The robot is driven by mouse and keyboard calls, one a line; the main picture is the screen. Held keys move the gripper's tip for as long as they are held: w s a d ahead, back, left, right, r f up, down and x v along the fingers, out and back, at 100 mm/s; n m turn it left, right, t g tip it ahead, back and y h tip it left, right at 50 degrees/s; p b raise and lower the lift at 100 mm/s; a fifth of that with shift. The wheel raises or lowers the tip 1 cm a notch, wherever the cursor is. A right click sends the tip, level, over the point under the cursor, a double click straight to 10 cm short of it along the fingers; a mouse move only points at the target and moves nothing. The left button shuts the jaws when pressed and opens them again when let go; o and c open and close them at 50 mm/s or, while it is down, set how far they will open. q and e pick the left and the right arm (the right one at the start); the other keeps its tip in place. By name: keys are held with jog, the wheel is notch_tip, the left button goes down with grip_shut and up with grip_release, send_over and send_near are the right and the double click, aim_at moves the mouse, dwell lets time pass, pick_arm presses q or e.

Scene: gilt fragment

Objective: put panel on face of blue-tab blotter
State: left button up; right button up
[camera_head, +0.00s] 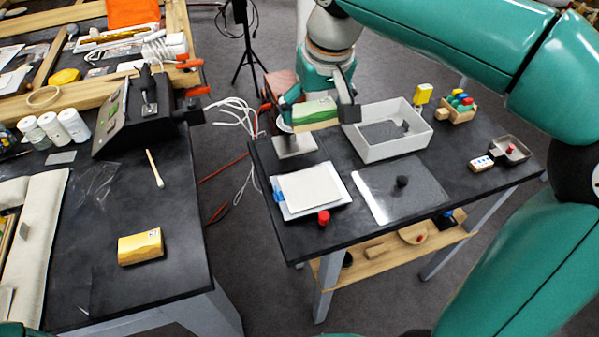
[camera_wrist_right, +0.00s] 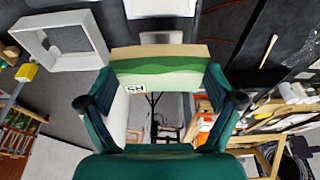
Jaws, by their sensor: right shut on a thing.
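My left gripper is not in view.
A white open tray (camera_head: 392,150) stands right of the gripper. A clear sheet (camera_head: 385,205) with a dark knob and a red-topped item (camera_head: 323,217) are near the blotter. Another yellow panel (camera_head: 141,246) lies on the left table. A grey block (camera_head: 296,146) sits below the gripper.

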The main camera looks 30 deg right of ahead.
aim_at(309, 186)
notch_tip(309, 186, down, 20)
jog(key=shift+r+b, duration=0.15)
jog(key=shift+b, duration=0.85)
jog(key=o, duration=0.8)
jog(key=shift+o, duration=0.2)
jog(key=shift+r, duration=0.15)
jog(key=v, duration=1.1)
jog(key=shift+r+p, duration=0.35)
jog(key=shift+p, duration=0.05)
jog(key=shift+s+a, duration=0.1)
jog(key=shift+s, duration=0.05)
